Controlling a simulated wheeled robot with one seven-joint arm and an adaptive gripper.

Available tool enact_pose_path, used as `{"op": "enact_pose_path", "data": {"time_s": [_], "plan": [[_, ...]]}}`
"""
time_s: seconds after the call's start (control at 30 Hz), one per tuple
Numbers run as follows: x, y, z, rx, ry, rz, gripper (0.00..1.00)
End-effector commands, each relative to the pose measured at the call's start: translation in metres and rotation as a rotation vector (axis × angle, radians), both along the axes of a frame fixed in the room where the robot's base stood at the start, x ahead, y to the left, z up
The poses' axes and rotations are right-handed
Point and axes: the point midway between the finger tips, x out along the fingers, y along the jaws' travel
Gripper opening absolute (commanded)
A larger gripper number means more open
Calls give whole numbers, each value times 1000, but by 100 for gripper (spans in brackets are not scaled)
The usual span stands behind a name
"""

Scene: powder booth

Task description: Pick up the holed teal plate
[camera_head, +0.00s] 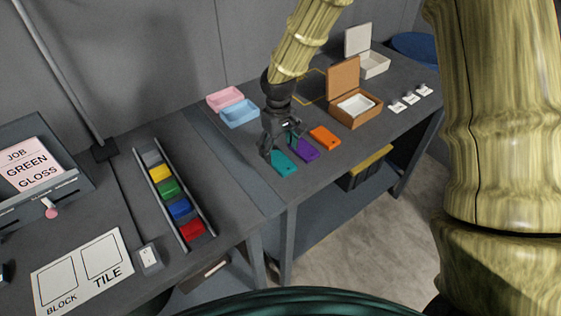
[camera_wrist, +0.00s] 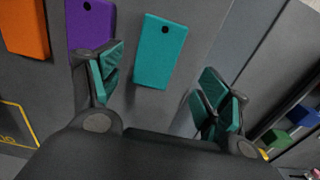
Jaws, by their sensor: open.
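The holed teal plate (camera_head: 284,163) lies flat on the dark table near its front edge, leftmost in a row of plates. In the wrist view the whole teal plate (camera_wrist: 160,52) shows, with a round dark hole near one end. My gripper (camera_head: 272,150) is above and just behind the plate in the head view. In the wrist view my gripper (camera_wrist: 162,88) is open, its teal-padded fingers wide apart, with the plate between and beyond them. Nothing is between the pads. A gap to the plate seems to remain, but its height is hard to tell.
A purple plate (camera_head: 306,149) and an orange plate (camera_head: 325,136) lie to the right. A brown open box (camera_head: 351,105) stands behind right. Bare table lies left of the teal plate.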

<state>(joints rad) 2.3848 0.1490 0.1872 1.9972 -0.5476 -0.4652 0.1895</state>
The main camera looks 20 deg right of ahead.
Motion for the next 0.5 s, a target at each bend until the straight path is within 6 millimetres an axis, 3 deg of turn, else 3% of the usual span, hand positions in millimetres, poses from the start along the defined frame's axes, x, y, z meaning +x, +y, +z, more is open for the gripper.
{"op": "enact_pose_path", "data": {"time_s": [0.5], "plan": [[-1, -6, -44, -1, 3, 4, 77]]}}
